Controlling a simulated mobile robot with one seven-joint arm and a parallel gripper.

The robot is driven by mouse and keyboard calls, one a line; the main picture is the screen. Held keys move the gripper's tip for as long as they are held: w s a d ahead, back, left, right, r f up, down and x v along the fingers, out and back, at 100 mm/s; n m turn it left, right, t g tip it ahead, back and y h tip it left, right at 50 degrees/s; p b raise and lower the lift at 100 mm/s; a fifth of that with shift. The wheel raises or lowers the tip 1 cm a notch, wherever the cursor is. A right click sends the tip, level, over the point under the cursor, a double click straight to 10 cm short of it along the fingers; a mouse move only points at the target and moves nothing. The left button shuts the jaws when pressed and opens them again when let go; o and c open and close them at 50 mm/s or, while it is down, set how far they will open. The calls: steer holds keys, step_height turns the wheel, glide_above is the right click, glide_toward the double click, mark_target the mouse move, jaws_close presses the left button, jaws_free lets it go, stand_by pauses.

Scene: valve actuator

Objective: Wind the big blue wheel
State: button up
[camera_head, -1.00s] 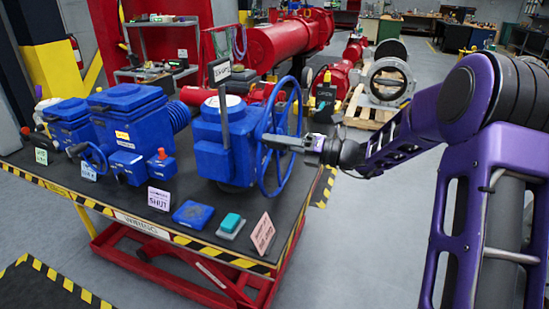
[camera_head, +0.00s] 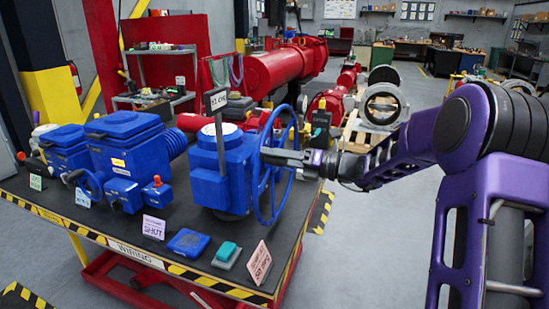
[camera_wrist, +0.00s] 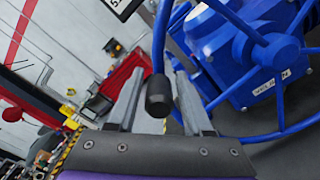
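The big blue wheel (camera_head: 257,190) stands upright on the right side of a blue valve actuator (camera_head: 209,187) at the table's right end. Its hub and spokes show in the wrist view (camera_wrist: 285,48). A black knob (camera_wrist: 158,95) sits at the wheel's rim. My gripper (camera_head: 272,155) reaches in from the right at the wheel's upper half. In the wrist view my gripper (camera_wrist: 158,92) is open, with one finger on each side of the knob and gaps showing. The knob is hidden in the head view.
The table (camera_head: 140,232) has a striped edge and holds more blue actuators (camera_head: 125,140), a SHUT card (camera_head: 154,227), a blue block (camera_head: 190,242) and a teal block (camera_head: 227,251). Clear floor lies to the right.

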steer(key=shift+o, duration=0.8)
steer(key=v, duration=1.7)
steer(key=shift+d, duration=0.2)
steer(key=shift+s, duration=0.1)
